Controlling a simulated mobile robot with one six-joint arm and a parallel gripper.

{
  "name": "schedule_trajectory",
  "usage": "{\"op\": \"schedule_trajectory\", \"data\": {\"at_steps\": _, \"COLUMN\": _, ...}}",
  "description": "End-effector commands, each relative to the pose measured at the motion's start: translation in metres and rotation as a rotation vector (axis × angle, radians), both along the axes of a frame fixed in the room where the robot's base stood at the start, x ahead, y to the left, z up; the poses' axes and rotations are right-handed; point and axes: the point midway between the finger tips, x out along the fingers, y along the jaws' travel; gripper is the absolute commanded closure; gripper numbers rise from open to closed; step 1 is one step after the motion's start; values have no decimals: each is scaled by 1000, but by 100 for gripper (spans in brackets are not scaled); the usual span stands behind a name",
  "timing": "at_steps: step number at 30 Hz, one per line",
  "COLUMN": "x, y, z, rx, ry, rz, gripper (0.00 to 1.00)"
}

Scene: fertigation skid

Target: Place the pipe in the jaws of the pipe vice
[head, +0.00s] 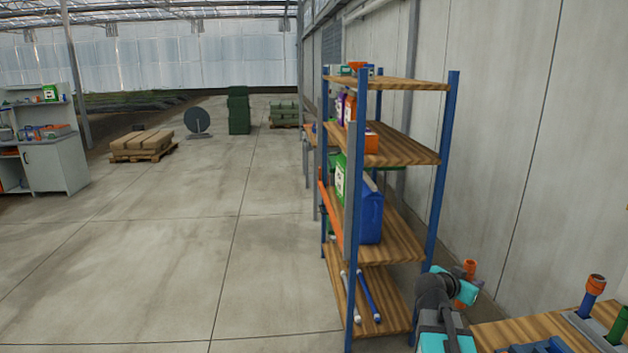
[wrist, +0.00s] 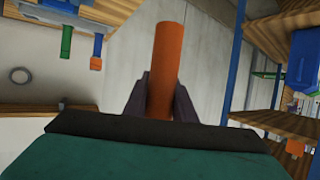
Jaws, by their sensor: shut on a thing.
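My gripper (wrist: 160,100) is shut on an orange pipe (wrist: 164,65), which sticks out between the dark fingers in the wrist view. In the head view a short orange piece of the pipe (head: 469,266) shows at my gripper (head: 466,288), at lower right beside the bench. The arm hides part of it. The pipe is held in the air, clear of the bench top. A blue object (head: 545,346) on the bench is cut off by the bottom edge of the head view; I cannot tell whether it is the pipe vice. Its jaws are not visible.
The wooden bench (head: 490,333) holds a grey rack (head: 585,328) with a blue, orange-topped pipe (head: 590,298) and a green pipe (head: 620,325). A blue-posted shelf (head: 408,200) with bags stands close to the arm.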

Motion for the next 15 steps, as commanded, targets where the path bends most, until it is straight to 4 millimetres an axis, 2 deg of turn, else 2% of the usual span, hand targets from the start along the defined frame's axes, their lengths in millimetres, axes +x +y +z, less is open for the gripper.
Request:
{"op": "schedule_trajectory", "data": {"at_steps": 1, "x": 9, "y": 17, "z": 1, "rx": 1, "ry": -3, "rz": 32, "gripper": 98}}
{"op": "schedule_trajectory", "data": {"at_steps": 6, "x": 35, "y": 68, "z": 9, "rx": 1, "ry": -3, "rz": 139, "gripper": 98}}
{"op": "schedule_trajectory", "data": {"at_steps": 11, "x": 55, "y": 121, "z": 19, "rx": 1, "ry": -4, "rz": 253, "gripper": 98}}
{"op": "schedule_trajectory", "data": {"at_steps": 15, "x": 71, "y": 172, "z": 29, "rx": 1, "ry": -4, "rz": 367, "gripper": 98}}
